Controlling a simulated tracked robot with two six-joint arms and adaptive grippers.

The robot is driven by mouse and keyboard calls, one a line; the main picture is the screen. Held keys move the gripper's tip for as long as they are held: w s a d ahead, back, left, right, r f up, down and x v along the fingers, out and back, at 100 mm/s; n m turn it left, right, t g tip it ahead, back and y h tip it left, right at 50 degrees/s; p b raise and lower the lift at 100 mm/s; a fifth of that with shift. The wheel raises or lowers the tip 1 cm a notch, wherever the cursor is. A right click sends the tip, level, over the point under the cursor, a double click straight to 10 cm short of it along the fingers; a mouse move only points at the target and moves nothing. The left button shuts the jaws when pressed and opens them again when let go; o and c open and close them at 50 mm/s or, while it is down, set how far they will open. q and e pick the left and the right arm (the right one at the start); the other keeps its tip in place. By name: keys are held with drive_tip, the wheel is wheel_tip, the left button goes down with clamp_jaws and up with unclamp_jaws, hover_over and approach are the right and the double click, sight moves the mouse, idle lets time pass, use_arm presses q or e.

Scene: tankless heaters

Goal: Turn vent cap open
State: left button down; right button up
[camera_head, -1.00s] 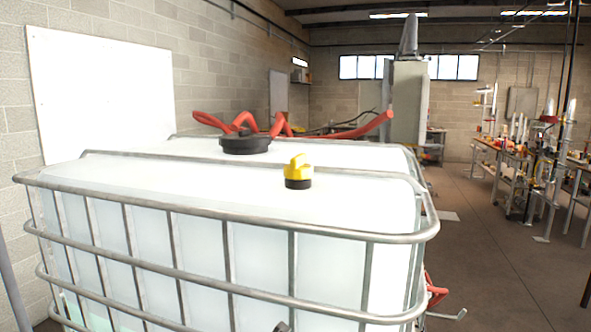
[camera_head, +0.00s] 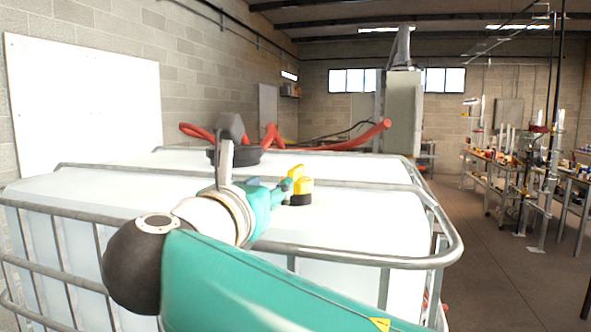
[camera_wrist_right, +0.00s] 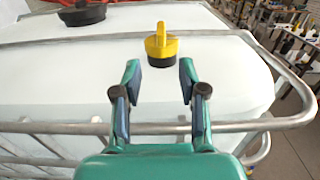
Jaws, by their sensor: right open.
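The vent cap (camera_head: 301,187) is yellow with a raised grip on top and a black base. It sits on top of the white tank (camera_head: 345,218). In the right wrist view the vent cap (camera_wrist_right: 161,46) stands upright, ahead of and roughly between my fingertips. My right gripper (camera_wrist_right: 159,75) is open and empty, with a finger on either side and the cap a little beyond. In the head view my right gripper (camera_head: 278,190) shows small beside the cap, partly hidden by its own wrist. My left gripper is not in view.
A metal cage rail (camera_head: 350,258) runs around the tank's upper edge, below my right wrist. A large black lid (camera_head: 247,156) and a red hose (camera_head: 352,140) lie farther back. Workbenches (camera_head: 515,180) stand at the right, across open floor.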

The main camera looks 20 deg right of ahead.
sight(296, 167)
drive_tip(key=p+x, duration=0.3)
drive_tip(key=x, duration=1.2)
drive_tip(key=shift+f+p, duration=0.15)
drive_tip(key=shift+p, duration=0.15)
drive_tip(key=shift+c, duration=0.4)
drive_tip(key=shift+s, duration=0.1)
clamp_jaws()
